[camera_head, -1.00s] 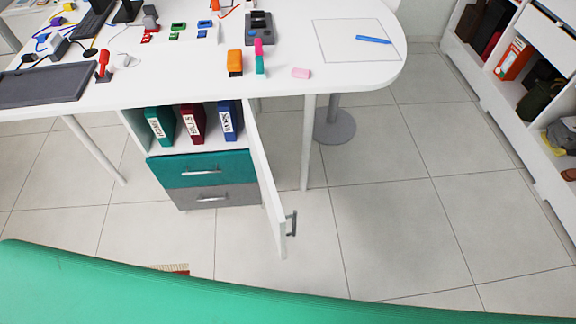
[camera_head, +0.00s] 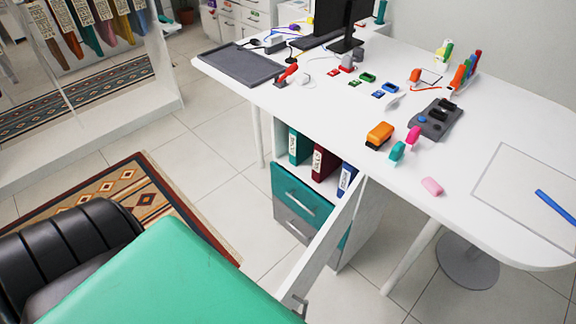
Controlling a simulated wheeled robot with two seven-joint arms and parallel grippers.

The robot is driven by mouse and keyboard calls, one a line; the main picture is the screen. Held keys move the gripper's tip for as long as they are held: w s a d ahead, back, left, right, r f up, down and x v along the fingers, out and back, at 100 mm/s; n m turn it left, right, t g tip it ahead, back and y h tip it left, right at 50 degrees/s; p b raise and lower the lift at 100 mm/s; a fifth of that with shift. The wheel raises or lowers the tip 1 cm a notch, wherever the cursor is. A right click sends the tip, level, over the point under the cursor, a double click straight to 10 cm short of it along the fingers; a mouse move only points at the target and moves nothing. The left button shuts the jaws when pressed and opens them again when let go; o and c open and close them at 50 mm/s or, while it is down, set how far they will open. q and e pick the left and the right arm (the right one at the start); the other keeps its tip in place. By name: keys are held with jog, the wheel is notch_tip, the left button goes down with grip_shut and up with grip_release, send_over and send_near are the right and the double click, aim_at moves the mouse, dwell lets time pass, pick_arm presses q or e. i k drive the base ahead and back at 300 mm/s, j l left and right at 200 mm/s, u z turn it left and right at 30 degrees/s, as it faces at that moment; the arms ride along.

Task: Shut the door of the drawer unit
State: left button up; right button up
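The drawer unit (camera_head: 309,198) stands under the white desk, with an open upper shelf holding several binders, a teal drawer and a grey drawer below. Its white door (camera_head: 322,243) is swung wide open on the right side and points toward me. The door's grey handle (camera_head: 299,303) shows at the door's lower near end, close to the green surface at the bottom of the view. Neither of my grippers is in view.
The white desk (camera_head: 490,124) carries stationery, a dark tray and monitors. A green surface (camera_head: 170,277) fills the bottom left, beside a black chair (camera_head: 65,253). A patterned rug (camera_head: 130,190) lies at left. A round-based desk leg (camera_head: 468,262) stands at right.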

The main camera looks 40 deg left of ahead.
aim_at(293, 293)
jog(key=u, duration=0.75)
